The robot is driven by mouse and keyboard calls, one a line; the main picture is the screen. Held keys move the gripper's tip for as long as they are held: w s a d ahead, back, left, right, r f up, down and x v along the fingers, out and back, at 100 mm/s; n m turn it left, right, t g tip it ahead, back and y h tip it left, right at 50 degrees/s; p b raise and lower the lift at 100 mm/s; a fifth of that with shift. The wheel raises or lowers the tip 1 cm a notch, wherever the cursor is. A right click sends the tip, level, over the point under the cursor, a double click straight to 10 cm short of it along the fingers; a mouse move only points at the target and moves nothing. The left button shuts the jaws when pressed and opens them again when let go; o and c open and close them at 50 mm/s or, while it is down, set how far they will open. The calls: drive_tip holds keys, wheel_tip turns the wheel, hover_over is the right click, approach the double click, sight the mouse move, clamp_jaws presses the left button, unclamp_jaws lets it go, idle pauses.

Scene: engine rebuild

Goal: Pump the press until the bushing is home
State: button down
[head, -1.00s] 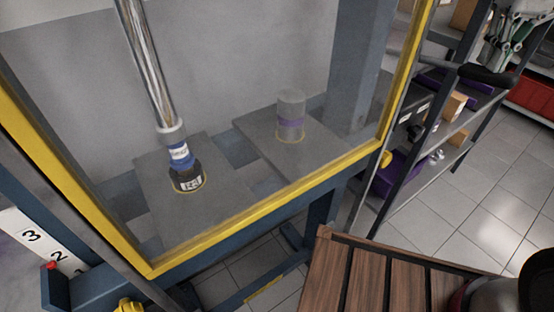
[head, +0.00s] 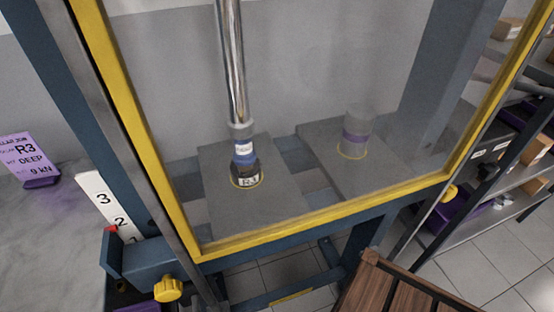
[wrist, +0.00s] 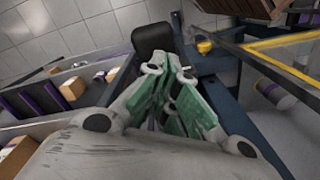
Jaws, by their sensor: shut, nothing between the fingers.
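In the head view the press's shiny ram (head: 234,75) points down behind the clear guard. Its blue-banded lower end (head: 243,150) meets a black bushing marked R3 (head: 246,175), inside a yellow ring on the left grey plate (head: 255,213). I cannot tell how deep the bushing sits. A scale numbered 1 to 3 (head: 104,198) stands left of the guard, with a red marker (head: 111,229) near the 2. My gripper (wrist: 172,80) shows only in the wrist view, shut and empty. A black rounded pad, perhaps the pump handle's end (wrist: 154,38), is just beyond the fingertips; contact is unclear.
A grey cylinder with a purple band (head: 356,134) stands on the right plate. The yellow-edged guard (head: 330,222) closes the front. A purple card reading R3, DEEP, 9 kN (head: 32,160) stands at left. A wooden-slatted top (head: 395,290) and shelves (head: 510,190) are at right.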

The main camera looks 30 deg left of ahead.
wheel_tip(320, 180, down, 15)
wheel_tip(320, 180, up, 16)
drive_tip(key=shift+r, duration=0.1)
idle(1.4)
idle(0.3)
idle(2.4)
drive_tip(key=shift+r, duration=2.4)
